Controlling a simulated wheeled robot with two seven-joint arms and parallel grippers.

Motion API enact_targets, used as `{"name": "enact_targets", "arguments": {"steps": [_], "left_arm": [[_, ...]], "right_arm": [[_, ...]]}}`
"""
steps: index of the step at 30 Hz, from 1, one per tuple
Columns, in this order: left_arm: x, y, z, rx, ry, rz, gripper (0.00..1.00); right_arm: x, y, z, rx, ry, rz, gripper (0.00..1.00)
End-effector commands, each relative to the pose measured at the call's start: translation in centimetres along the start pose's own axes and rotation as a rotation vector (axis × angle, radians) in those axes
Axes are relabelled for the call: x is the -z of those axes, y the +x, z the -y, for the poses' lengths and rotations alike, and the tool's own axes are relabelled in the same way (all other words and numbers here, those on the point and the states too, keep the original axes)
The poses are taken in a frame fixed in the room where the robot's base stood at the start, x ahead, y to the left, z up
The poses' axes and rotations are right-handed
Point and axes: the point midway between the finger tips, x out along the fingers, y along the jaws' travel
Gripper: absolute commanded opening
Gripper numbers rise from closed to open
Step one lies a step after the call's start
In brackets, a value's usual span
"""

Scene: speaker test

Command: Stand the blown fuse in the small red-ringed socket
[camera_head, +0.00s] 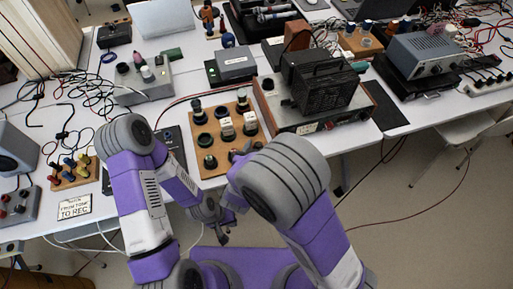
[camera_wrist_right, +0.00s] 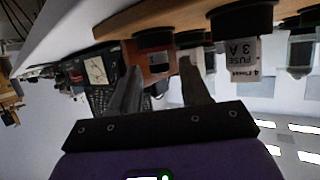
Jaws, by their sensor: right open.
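A wooden board (camera_head: 232,105) in the head view carries several dark round sockets and white-labelled fuses. My right gripper (camera_head: 240,153) is at the board's front right edge, partly hidden by its own arm. In the right wrist view, which is upside down, my right gripper (camera_wrist_right: 161,88) is open, with a reddish-brown block (camera_wrist_right: 155,62) beyond and between its fingers. A fuse labelled "FUSE 3 A" (camera_wrist_right: 243,58) stands beside the fingers. I cannot tell which fuse is blown or make out the red-ringed socket. My left gripper (camera_head: 221,232) hangs in front of the table edge.
A black metal-cased device (camera_head: 322,82) stands right of the board. A dark flat device (camera_head: 172,142) lies to its left. A small wooden stand with coloured plugs (camera_head: 72,175) and loose cables (camera_head: 62,125) are further left. Open floor (camera_head: 430,215) lies at the front right.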

Motion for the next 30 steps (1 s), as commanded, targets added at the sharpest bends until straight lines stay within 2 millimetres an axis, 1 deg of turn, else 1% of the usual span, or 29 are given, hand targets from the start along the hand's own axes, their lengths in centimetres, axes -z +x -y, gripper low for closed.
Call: {"name": "enact_targets", "arguments": {"steps": [2,5,12,15,18,23,30], "left_arm": [[0.0,-0.6,-0.2,0.000,0.000,0.000,0.00],[-0.1,-1.1,-0.4,0.000,0.000,0.000,0.00],[-0.1,-2.8,-1.1,0.000,0.000,0.000,0.00],[-0.1,-3.4,-1.3,0.000,0.000,0.000,0.00],[-0.2,-3.7,-1.4,0.000,0.000,0.000,0.00],[-0.2,-4.0,-1.5,0.000,0.000,0.000,0.00],[-0.2,-3.9,-1.5,0.000,0.000,0.000,0.00]], "right_arm": [[0.8,-0.4,0.0,0.001,0.001,-0.001,0.47],[0.7,-2.2,0.1,0.004,-0.002,0.000,0.47],[0.8,-7.6,0.1,0.005,-0.002,-0.001,0.47],[0.8,-9.5,0.1,0.004,-0.002,-0.001,0.47],[0.7,-10.9,0.1,0.003,-0.001,-0.001,0.47],[0.6,-12.1,0.0,0.001,-0.001,-0.001,0.47],[0.5,-12.2,0.0,-0.001,0.000,-0.001,0.47]]}}
